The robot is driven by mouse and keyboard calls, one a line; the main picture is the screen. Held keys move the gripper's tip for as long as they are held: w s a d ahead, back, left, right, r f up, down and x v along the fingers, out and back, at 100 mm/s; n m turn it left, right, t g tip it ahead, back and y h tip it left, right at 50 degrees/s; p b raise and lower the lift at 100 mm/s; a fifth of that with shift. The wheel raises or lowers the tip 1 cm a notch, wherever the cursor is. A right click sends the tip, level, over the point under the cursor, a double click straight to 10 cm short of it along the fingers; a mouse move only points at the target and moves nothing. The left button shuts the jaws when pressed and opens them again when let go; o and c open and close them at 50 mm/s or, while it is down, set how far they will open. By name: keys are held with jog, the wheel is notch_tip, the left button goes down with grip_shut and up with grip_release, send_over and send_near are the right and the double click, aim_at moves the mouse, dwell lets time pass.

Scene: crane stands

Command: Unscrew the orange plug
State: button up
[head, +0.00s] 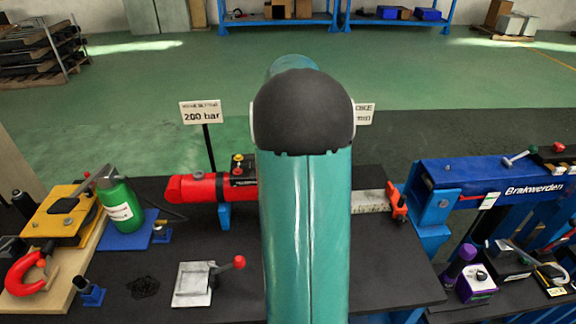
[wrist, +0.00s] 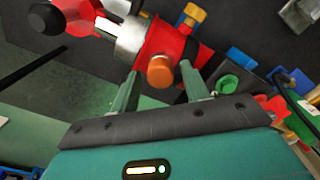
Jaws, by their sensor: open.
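The orange plug (wrist: 160,71) shows in the wrist view as a round orange cap on the side of a red body (wrist: 165,42). My gripper (wrist: 160,76) is open, with one green finger to the left of the plug and one to the right. The plug appears between the fingertips, with a gap on each side; I cannot tell how deep it sits between them. In the head view my arm covers the middle of the bench, and both the gripper and the plug are hidden. A red cylinder (head: 195,187) lies on the bench left of my arm.
In the wrist view, a yellow-orange fitting (wrist: 192,14) stands beside the red body, and a green round part (wrist: 228,86) is near the right finger. In the head view, a green bottle (head: 122,208) and a red-knobbed lever block (head: 195,284) stand left; a blue frame (head: 490,181) stands right.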

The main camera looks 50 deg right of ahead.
jog(key=m, duration=0.6)
jog(key=shift+m, duration=0.3)
jog(key=m, duration=0.7)
jog(key=shift+m, duration=0.3)
grip_shut()
jog(key=shift+r, duration=0.1)
